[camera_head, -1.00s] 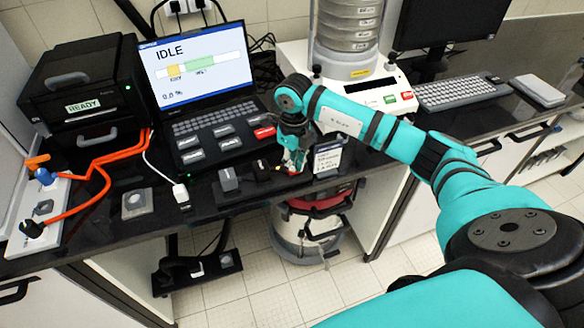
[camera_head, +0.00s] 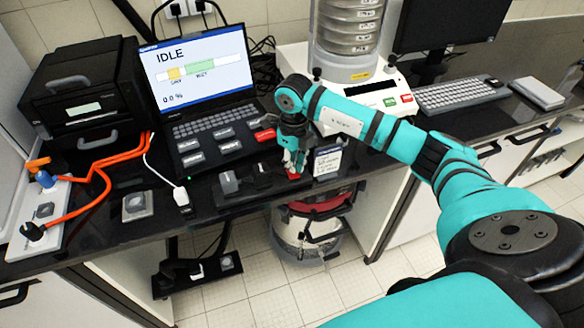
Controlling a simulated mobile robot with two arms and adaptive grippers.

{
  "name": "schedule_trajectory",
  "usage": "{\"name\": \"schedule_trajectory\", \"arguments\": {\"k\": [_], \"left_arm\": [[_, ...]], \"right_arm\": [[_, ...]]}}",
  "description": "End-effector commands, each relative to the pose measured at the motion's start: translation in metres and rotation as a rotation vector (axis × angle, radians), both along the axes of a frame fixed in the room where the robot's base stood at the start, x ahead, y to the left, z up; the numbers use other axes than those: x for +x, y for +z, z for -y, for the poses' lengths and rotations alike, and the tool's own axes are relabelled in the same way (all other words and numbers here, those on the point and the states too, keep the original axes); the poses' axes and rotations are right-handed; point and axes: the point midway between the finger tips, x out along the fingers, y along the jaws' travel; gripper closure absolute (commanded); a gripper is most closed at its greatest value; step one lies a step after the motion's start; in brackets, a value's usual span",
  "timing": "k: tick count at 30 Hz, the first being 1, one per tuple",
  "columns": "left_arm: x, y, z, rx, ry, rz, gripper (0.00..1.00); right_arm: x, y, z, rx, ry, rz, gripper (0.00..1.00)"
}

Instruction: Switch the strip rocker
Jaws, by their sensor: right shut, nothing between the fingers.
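A dark power strip (camera_head: 240,196) lies along the front edge of the black counter, with a grey plug block (camera_head: 229,182) at its left part. A small red part (camera_head: 294,176), which looks like the strip's rocker, shows at its right end. My right gripper (camera_head: 293,168) points down from above at that end, its fingers shut and empty. The fingertips are right at the red part; I cannot tell if they touch it, and they partly hide it. Which way the rocker is tipped is too small to tell. My left gripper is not in view.
A laptop (camera_head: 203,75) showing IDLE stands behind the strip. The black printer (camera_head: 85,95) at left has a blank display. A small label stand (camera_head: 327,161) is close right of my gripper. The sieve shaker (camera_head: 365,90) stands behind my arm. A white socket strip (camera_head: 55,215) is far left.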

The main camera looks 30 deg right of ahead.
Motion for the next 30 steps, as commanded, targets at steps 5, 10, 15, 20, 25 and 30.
{"name": "schedule_trajectory", "arguments": {"k": [5, 10, 15, 20, 25, 30], "left_arm": [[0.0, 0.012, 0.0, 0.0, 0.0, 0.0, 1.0], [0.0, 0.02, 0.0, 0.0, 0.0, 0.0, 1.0], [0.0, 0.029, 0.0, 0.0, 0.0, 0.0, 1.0], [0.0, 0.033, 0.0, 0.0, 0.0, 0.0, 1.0], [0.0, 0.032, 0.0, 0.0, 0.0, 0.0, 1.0], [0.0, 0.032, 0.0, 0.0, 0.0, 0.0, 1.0]], "right_arm": [[0.0, 0.018, 0.0, 0.0, 0.001, 0.001, 1.0], [0.001, 0.032, 0.0, 0.001, 0.0, 0.002, 1.0], [0.001, 0.046, 0.0, 0.001, 0.0, 0.002, 1.0], [0.0, 0.054, 0.0, 0.001, -0.001, 0.002, 1.0], [0.0, 0.053, 0.0, 0.0, 0.0, 0.001, 1.0], [0.0, 0.053, 0.0, 0.001, 0.0, 0.002, 1.0]]}}
